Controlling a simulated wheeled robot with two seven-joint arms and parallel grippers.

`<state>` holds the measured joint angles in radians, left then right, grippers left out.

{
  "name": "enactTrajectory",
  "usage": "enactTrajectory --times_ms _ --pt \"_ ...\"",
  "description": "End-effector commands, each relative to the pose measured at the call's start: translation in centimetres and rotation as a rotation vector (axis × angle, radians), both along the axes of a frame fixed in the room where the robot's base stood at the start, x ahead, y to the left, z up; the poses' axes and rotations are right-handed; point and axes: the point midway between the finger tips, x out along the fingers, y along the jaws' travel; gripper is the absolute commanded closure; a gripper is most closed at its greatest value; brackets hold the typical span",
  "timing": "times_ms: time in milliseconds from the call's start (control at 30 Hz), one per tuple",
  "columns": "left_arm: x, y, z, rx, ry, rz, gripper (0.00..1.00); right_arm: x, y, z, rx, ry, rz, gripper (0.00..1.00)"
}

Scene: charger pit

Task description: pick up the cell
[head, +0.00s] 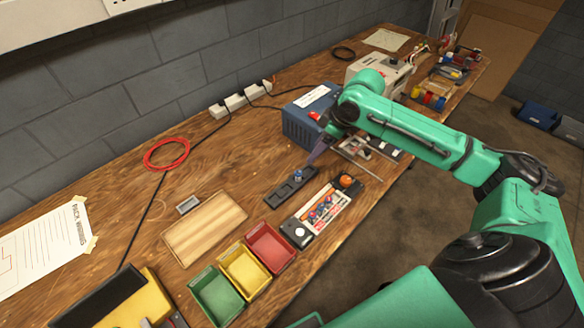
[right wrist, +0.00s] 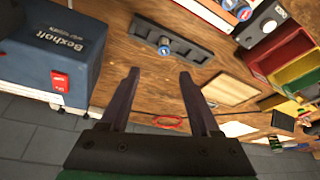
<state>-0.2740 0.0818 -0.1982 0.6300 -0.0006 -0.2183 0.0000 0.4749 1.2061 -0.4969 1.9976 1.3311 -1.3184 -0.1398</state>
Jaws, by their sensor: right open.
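A small blue-topped cell (head: 298,175) stands in a long dark holder (head: 281,193) on the wooden bench. In the right wrist view the cell (right wrist: 165,46) sits near the middle of the holder (right wrist: 196,50), beyond my fingertips. My right gripper (head: 313,158) is above the bench, close to the far end of the holder. In the right wrist view its two dark purple fingers (right wrist: 159,72) are spread apart with nothing between them. The cell is apart from the fingers. My left gripper is not in view.
A white unit with red and blue parts (head: 322,214) lies beside the holder. Green, yellow and red bins (head: 243,272) and a wooden board (head: 204,228) are nearer.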

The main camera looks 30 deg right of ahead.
Motion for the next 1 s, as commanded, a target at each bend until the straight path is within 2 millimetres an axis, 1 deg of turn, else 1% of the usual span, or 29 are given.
enactTrajectory --times_ms 67,200,300,367,433,533,600,633,700,867,967,1000 --pt "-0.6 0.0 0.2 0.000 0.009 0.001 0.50 0.5 0.7 -1.8 0.005 0.004 0.002 0.37" --pt "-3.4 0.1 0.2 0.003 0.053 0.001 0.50 1.5 1.6 -5.2 0.004 0.003 0.001 0.37" --pt "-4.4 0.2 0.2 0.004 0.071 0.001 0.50 2.0 2.0 -6.8 0.002 0.002 0.001 0.37" --pt "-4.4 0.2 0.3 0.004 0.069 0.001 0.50 2.2 2.1 -7.4 0.002 0.002 0.001 0.37" --pt "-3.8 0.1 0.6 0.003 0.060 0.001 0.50 2.5 2.4 -8.3 0.002 0.003 0.001 0.37" --pt "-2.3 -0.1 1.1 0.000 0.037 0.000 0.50 3.1 2.9 -10.1 0.002 0.002 0.001 0.37" --pt "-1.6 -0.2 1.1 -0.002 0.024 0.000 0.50 3.4 3.2 -11.4 0.001 0.002 0.000 0.37" --pt "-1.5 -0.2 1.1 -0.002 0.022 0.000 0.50 3.5 3.3 -11.7 0.001 0.001 0.002 0.37" --pt "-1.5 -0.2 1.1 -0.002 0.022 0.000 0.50 3.6 3.3 -12.2 -0.001 0.001 0.002 0.37" --pt "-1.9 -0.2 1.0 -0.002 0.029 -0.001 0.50 3.6 3.3 -12.2 -0.001 0.000 0.002 0.37" --pt "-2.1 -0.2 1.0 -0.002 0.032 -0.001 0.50 3.6 3.3 -12.2 -0.001 0.000 0.002 0.71" --pt "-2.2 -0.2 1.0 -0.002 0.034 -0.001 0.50 3.6 3.3 -12.2 -0.001 0.000 0.002 0.87"
